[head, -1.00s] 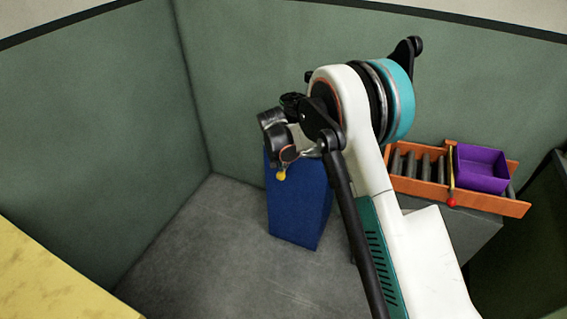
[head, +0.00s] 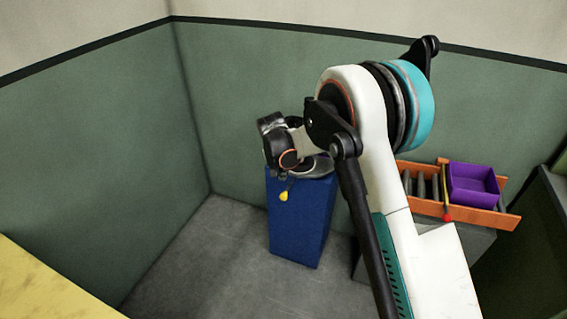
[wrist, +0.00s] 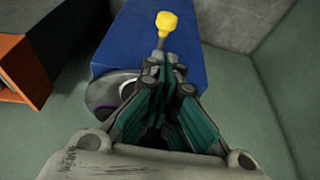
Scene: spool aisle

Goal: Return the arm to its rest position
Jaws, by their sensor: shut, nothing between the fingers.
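My gripper (wrist: 165,75) shows in the wrist view with its dark and teal fingers together and nothing between them. It is over the near edge of a blue box-shaped stand (wrist: 215,35). In the head view my arm reaches up and bends over toward the blue stand (head: 297,225); its dark end joints are above the stand, and the fingertips are hard to make out there.
A yellow knob (wrist: 167,23) on a thin stem is just beyond the fingertips; it shows at the stand's front in the head view (head: 284,196). A grey round object (wrist: 112,90) is beside my fingers. An orange roller rack (head: 480,215) holds a purple tray (head: 472,197).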

